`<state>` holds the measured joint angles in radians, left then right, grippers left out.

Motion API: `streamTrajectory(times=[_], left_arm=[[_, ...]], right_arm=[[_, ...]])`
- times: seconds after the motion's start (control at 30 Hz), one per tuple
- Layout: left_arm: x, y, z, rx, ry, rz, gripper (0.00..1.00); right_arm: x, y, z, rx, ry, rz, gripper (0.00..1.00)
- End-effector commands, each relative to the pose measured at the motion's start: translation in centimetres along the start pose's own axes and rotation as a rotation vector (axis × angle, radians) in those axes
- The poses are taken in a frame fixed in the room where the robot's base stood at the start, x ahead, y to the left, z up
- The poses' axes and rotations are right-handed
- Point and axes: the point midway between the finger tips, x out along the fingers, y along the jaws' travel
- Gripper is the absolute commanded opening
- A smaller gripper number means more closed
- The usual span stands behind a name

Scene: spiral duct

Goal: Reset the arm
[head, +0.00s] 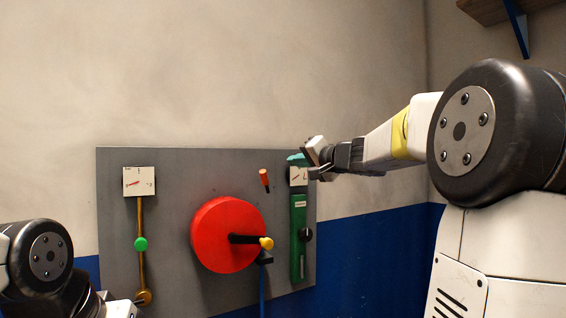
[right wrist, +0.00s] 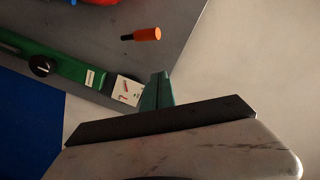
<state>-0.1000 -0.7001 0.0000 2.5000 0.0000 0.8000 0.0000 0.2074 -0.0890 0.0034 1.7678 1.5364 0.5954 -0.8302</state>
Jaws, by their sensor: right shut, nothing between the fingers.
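My right gripper (head: 318,160) is raised at the upper right corner of the grey panel (head: 165,190) in the head view. It is shut and holds nothing.
The panel carries a red wheel (head: 218,235) with a yellow-knobbed crank, a green slider track (head: 298,240) with a black knob, an orange-red peg (head: 264,178), and a gauge (head: 139,181) above a brass rod with a green knob. A shelf (head: 500,10) hangs upper right. Space above the panel is clear.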

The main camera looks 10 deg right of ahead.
Motion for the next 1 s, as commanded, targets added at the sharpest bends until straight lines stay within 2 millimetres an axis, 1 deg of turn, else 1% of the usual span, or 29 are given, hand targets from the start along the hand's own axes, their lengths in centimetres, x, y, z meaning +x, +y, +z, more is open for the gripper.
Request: streamTrajectory(times=[0.23,0.27,0.33,0.37,0.47,0.5,0.57,0.6,0.67,0.7,0.77,0.8,0.83,0.9,1.0], left_arm=[[0.0,0.0,0.0,0.0,0.0,0.0,0.0],[0.0,0.0,0.0,0.0,0.0,0.0,0.0],[0.0,0.0,0.0,0.0,0.0,0.0,0.0],[0.0,0.0,0.0,0.0,0.0,0.0,0.0],[0.0,0.0,0.0,0.0,0.0,0.0,0.0],[0.0,0.0,0.0,0.0,0.0,0.0,0.0],[0.0,0.0,0.0,0.0,0.0,0.0,0.0],[0.0,0.0,0.0,0.0,0.0,0.0,0.0],[0.0,0.0,0.0,0.0,0.0,0.0,0.0],[0.0,0.0,0.0,0.0,0.0,0.0,0.0],[0.0,0.0,0.0,0.0,0.0,0.0,0.0],[0.0,0.0,0.0,0.0,0.0,0.0,0.0],[0.0,0.0,0.0,0.0,0.0,0.0,0.0],[0.0,0.0,0.0,0.0,0.0,0.0,0.0],[0.0,0.0,0.0,0.0,0.0,0.0,0.0]], right_arm=[[-0.1,-0.1,0.2,-0.002,-0.005,0.001,0.0],[-0.2,-0.1,0.6,-0.005,-0.013,0.002,0.0],[-0.8,-0.4,2.2,-0.021,-0.051,0.011,0.0],[-1.2,-0.5,3.4,-0.031,-0.077,0.019,0.0],[-3.4,-0.6,8.7,-0.084,-0.198,0.06,0.0],[-4.8,-0.3,11.4,-0.111,-0.259,0.085,0.0],[-7.1,0.4,15.3,-0.154,-0.349,0.131,0.0],[-8.8,1.1,17.8,-0.186,-0.408,0.166,0.0],[-11.6,2.5,21.4,-0.235,-0.49,0.224,0.0],[-13.5,3.7,23.4,-0.272,-0.54,0.265,0.0],[-16.3,5.5,26.1,-0.327,-0.606,0.329,0.0],[-18.1,6.8,27.6,-0.362,-0.643,0.372,0.0],[-19.4,7.7,28.6,-0.387,-0.665,0.403,0.0],[-21.9,9.8,30.2,-0.442,-0.708,0.467,0.0],[-24.4,11.9,31.5,-0.503,-0.741,0.537,0.0]])
